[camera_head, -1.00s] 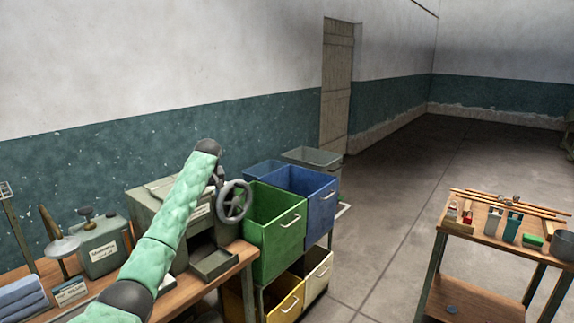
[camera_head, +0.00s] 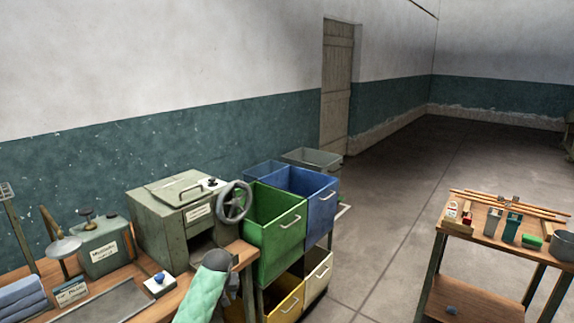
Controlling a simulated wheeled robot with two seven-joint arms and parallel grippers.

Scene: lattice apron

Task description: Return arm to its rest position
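My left arm, in a pale green quilted sleeve, comes in from the bottom edge. Its dark grey end, with the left gripper (camera_head: 232,284), is low at the front edge of the wooden bench (camera_head: 128,285), left of the yellow bin. The fingers are too small and hidden to tell whether they are open. My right gripper does not show.
On the bench stand a grey-green machine (camera_head: 168,222) with a handwheel (camera_head: 234,202), a labelled canister (camera_head: 104,248) and folded blue cloths (camera_head: 22,298). Green (camera_head: 272,238), blue (camera_head: 320,210) and yellow (camera_head: 285,303) bins stand right of it. A tool table (camera_head: 470,223) is far right; floor between is clear.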

